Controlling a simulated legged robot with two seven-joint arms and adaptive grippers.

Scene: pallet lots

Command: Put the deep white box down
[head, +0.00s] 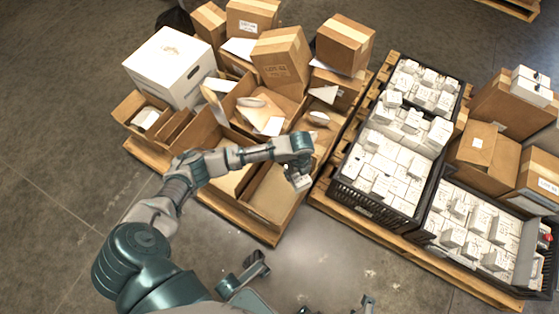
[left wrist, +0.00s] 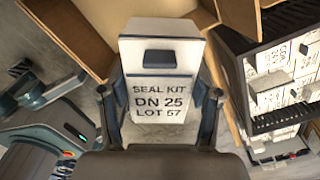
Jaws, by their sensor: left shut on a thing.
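The deep white box (left wrist: 160,65), marked SEAL KIT DN 25 LOT 57, fills the middle of the left wrist view. My left gripper (left wrist: 162,93) is shut on it, with one finger on each side. In the head view my left gripper (head: 297,173) points down, and a small part of the white box (head: 302,184) shows below it. The box is held over the front right edge of the left pallet's open cartons; its height above them is hard to tell.
Open brown cartons (head: 268,194) stand on the left pallet (head: 258,232), beside a large white carton (head: 168,66). On the right pallet, black crates (head: 365,208) hold many small white boxes. Closed brown cartons (head: 281,57) stand behind. The floor (head: 330,262) in front is clear.

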